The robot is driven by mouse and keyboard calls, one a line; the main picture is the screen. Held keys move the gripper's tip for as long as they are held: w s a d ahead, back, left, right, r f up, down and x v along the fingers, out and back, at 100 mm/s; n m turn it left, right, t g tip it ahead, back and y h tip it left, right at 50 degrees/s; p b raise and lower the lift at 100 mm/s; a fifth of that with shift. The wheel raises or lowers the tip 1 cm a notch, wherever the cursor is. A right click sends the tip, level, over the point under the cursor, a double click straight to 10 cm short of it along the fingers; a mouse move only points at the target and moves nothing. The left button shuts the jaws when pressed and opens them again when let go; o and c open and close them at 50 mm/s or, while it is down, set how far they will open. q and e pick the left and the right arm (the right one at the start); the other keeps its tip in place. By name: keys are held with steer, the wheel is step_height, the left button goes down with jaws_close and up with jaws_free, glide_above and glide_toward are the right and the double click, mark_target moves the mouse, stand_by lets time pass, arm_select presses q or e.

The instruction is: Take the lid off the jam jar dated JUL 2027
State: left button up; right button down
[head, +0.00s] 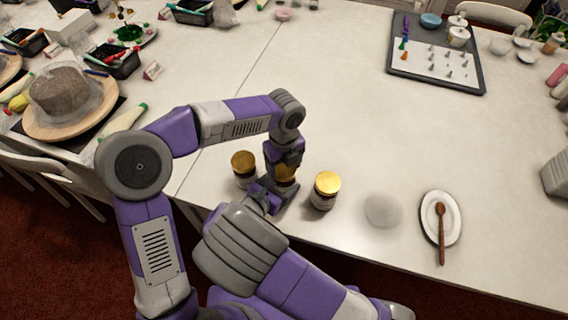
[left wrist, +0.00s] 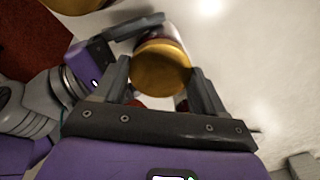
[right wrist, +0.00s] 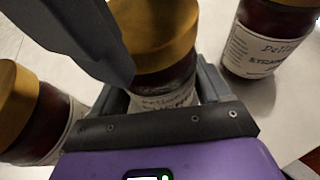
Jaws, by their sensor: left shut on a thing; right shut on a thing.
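Three jam jars with gold lids stand near the table's front edge. The middle jar (right wrist: 168,95) is between both my grippers; its label is partly hidden and I cannot read a date. My left gripper (head: 285,165) comes from above and is shut on its gold lid (left wrist: 161,68), which sits on the jar. My right gripper (head: 270,192) is shut around the jar's body from the front left. The left jar (head: 243,168) and right jar (head: 325,191) stand apart on either side. The right jar's label shows in the right wrist view (right wrist: 258,50), without a readable date.
A white oval dish (head: 454,208) with a wooden spoon (head: 441,230) and a pale round thing (head: 383,211) are to the right. A dark tray (head: 470,86) with piping nozzles is at the back. A cake turntable (head: 75,127) is at left. The table's middle is clear.

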arm_select(q)
steer(key=n, duration=0.7)
steer(key=shift+r, duration=0.1)
steer(key=n, duration=2.5)
steer(key=shift+r, duration=0.2)
